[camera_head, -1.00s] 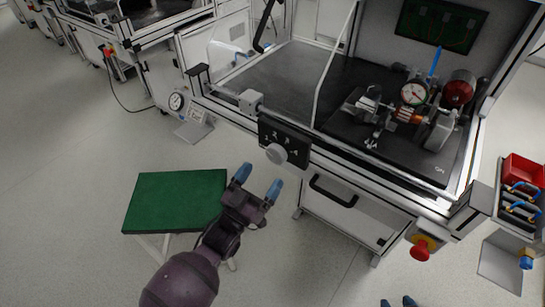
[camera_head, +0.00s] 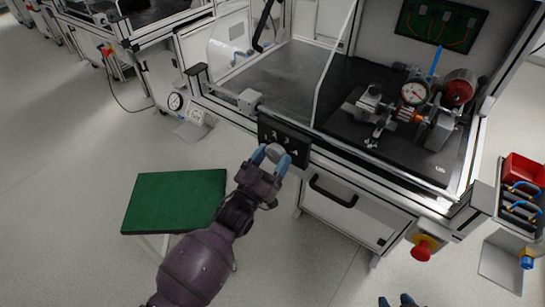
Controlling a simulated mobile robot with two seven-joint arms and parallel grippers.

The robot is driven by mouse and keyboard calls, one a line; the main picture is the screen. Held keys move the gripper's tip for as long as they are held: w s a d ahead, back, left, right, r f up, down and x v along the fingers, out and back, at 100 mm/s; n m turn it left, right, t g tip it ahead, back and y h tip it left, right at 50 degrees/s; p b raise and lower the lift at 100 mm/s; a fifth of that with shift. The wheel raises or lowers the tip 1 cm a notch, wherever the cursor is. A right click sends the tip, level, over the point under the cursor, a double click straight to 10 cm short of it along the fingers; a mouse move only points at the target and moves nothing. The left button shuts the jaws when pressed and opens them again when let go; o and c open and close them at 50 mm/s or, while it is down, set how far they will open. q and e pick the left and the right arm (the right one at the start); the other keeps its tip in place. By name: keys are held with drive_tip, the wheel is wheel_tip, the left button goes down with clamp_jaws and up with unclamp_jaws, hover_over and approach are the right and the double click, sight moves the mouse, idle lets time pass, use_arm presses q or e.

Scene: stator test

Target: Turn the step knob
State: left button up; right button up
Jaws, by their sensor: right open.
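The round grey step knob (camera_head: 276,152) is on a black panel (camera_head: 297,150) with white markings, on the front edge of the test bench. My left gripper (camera_head: 271,160) is at the knob, with one blue fingertip at its left and one at its lower right. The fingers partly hide the knob, and I cannot tell whether they press on it.
A red emergency stop (camera_head: 421,252) sits on the bench front to the right. A black drawer handle (camera_head: 333,191) is below the panel. A green-topped stool (camera_head: 175,200) stands left of my left arm. A red bin (camera_head: 523,170) is at the far right.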

use_arm(q)
drive_tip(key=c, duration=0.3)
use_arm(e)
drive_tip(key=shift+s+d+f, duration=0.15)
drive_tip(key=shift+s+f, duration=0.1)
drive_tip(key=shift+s, duration=0.05)
use_arm(q)
drive_tip(key=shift+m, duration=0.3)
drive_tip(key=m+h, duration=0.1)
drive_tip(key=m, duration=0.1)
drive_tip(key=m+g+h, duration=0.1)
drive_tip(key=shift+m+g, duration=0.3)
drive_tip(key=shift+m, duration=0.1)
drive_tip(key=shift+r+m+g+h+p, duration=0.1)
drive_tip(key=shift+m+g+h+p, duration=0.35)
drive_tip(key=shift+m, duration=0.75)
drive_tip(key=shift+m+g+h, duration=0.25)
drive_tip(key=shift+m+g, duration=0.3)
drive_tip(key=shift+m, duration=0.55)
drive_tip(key=shift+m+g+p, duration=0.3)
drive_tip(key=shift+m+g, duration=0.1)
drive_tip(key=shift+m, duration=0.8)
drive_tip(key=shift+m+g+h, duration=0.3)
drive_tip(key=shift+m+g, duration=0.1)
use_arm(e)
drive_tip(key=shift+w+r, duration=0.25)
drive_tip(key=shift+r, duration=0.65)
use_arm(q)
drive_tip(key=shift+m, duration=0.3)
